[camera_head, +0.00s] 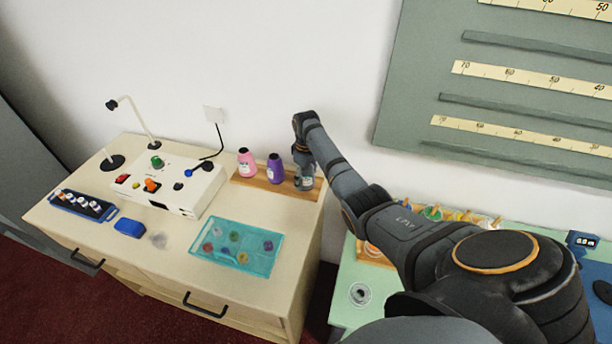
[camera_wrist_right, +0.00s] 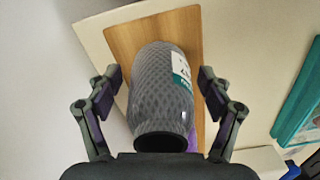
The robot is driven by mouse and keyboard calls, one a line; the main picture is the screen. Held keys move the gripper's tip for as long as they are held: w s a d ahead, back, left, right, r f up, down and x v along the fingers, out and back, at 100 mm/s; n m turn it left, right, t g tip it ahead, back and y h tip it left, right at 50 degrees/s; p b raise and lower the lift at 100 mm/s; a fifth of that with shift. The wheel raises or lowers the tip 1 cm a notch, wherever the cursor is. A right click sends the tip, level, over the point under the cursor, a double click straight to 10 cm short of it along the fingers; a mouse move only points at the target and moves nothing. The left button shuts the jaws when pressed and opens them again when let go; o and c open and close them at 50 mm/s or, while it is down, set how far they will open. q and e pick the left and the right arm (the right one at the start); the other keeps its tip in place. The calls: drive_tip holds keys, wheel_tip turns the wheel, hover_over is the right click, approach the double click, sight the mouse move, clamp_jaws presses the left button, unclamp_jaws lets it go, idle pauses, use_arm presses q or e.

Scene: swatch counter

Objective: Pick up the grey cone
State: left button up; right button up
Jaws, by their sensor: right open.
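The grey cone (camera_wrist_right: 158,95), with a netted surface and a white and teal label, stands between the two fingers of my right gripper (camera_wrist_right: 160,80) in the right wrist view. The fingers are open, with a gap on each side of the cone. In the head view the grey cone (camera_head: 304,183) is at the right end of a wooden board (camera_head: 243,181), its upper part hidden by my right gripper (camera_head: 303,165), which comes down over it from above. My left gripper is not in view.
A purple cone (camera_head: 275,169) and a pink cone (camera_head: 246,163) stand left of the grey one. A white control box (camera_head: 185,196) and a teal tray (camera_head: 207,256) share the counter. A green table (camera_head: 341,312) lies at right under my right arm.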

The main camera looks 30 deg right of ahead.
drive_tip(key=shift+r, duration=0.1)
drive_tip(key=c, duration=1.3)
wheel_tip(320, 180, up, 10)
drive_tip(key=shift+b, duration=0.85)
drive_tip(key=shift+c, duration=0.2)
